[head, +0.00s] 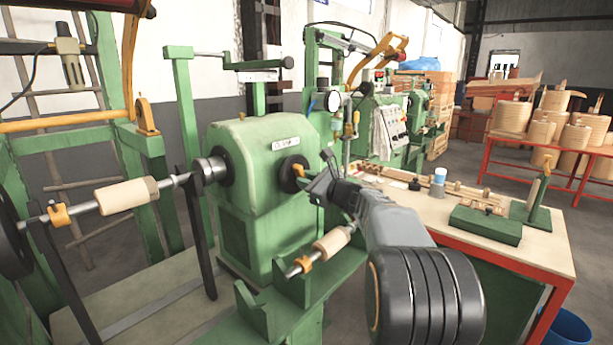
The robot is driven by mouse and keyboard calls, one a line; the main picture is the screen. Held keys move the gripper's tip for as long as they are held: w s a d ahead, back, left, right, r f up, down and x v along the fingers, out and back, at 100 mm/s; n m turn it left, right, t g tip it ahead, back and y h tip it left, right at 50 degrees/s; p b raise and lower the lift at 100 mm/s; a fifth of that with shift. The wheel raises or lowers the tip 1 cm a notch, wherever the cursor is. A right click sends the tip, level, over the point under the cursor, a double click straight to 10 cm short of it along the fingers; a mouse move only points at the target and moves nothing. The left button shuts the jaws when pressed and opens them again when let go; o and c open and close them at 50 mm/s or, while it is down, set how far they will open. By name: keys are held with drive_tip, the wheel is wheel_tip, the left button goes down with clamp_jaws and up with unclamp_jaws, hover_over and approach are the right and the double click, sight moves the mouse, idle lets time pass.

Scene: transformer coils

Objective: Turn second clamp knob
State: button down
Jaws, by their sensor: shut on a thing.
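My gripper (307,177) is at the right end of the green winding machine (258,150), in front of its black round flange (289,172). It is shut on a small orange clamp knob (298,170) at that flange; only part of the knob shows. Another orange clamp (60,215) sits on the shaft at the left, beside a pale wooden cylinder (127,196). A third orange clamp (303,264) sits on a lower shaft below my gripper, beside a second pale cylinder (332,242).
A wooden-topped workbench (530,240) with a green block (486,224) and a blue-capped jar (440,175) stands to the right. Behind it a red table (535,160) holds several coils. A blue bin (568,328) stands at lower right.

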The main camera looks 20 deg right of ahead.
drive_tip(key=shift+a+f+m, duration=0.1)
drive_tip(key=shift+f+m, duration=0.05)
drive_tip(key=shift+m, duration=0.45)
drive_tip(key=c, duration=1)
unclamp_jaws()
drive_tip(key=shift+c, duration=0.2)
drive_tip(key=shift+s, duration=0.15)
drive_tip(key=v, duration=1.3)
drive_tip(key=shift+s+p, duration=0.25)
drive_tip(key=shift+p, duration=0.1)
